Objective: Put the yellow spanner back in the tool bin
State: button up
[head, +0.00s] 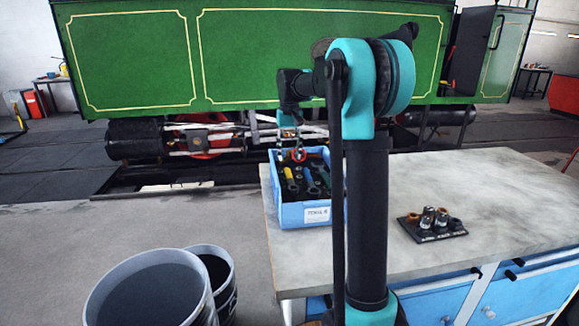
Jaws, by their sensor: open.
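The blue tool bin (317,215), with a white label on its front, stands on the grey workbench near its left end. A yellow tool that looks like the yellow spanner (288,173) is at the bin's left side, inside the rim and among the other tools. Its lower end is hard to make out. My gripper (290,150) is above the back left part of the bin, pointing down. It is open and appears empty, over the yellow tool. Its fingertips are small, and I cannot tell if they touch anything.
Several dark, blue, green and red tools lie in the bin. A black tray (433,233) with several metal sockets lies on the workbench (500,190) to the right. Two dark buckets (150,290) stand on the floor at lower left. The green steam tram (250,55) stands behind.

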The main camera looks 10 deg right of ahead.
jog(key=shift+r, duration=2)
